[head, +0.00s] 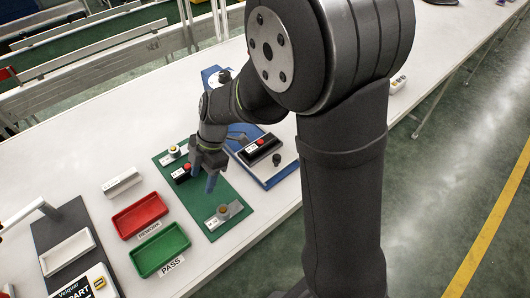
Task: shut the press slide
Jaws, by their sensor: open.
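A blue fixture (287,174) with a pale plate lies on the white table, just right of my gripper. It looks like the press. My gripper (205,177) is open above the green mat (225,191), left of the fixture and apart from the black knob. My arm hides part of the fixture's far end.
On the green mat are a black unit (182,175) with a red button and a metal clamp (223,213). A red tray (139,215) and a green tray (160,249) stand left of it. A white block (122,183) lies behind the red tray.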

